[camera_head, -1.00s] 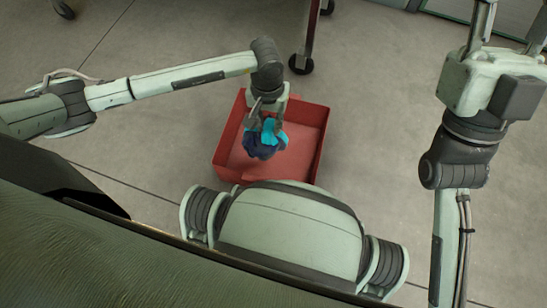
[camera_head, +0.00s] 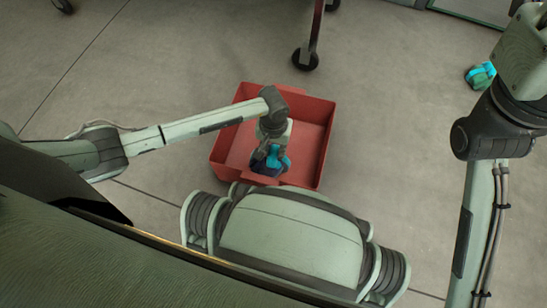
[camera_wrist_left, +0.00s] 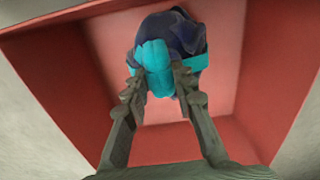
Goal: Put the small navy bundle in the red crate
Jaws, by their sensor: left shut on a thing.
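The small navy bundle (camera_head: 267,166) has a bright cyan band and is held by my left gripper (camera_head: 268,152). In the left wrist view the navy bundle (camera_wrist_left: 178,35) sits between the two fingers of the left gripper (camera_wrist_left: 163,85), which are shut on its cyan part. The red crate (camera_head: 318,112) stands on the floor, and the bundle is within its walls as seen from above. I cannot tell whether the bundle touches the crate floor. My right gripper is outside the head view; only its arm shows at the right.
A teal and cyan bundle (camera_head: 481,76) lies on the floor at the upper right. A red post with a black caster (camera_head: 305,59) stands behind the crate. A dark green surface (camera_head: 90,260) fills the lower left. The grey floor around the crate is mostly clear.

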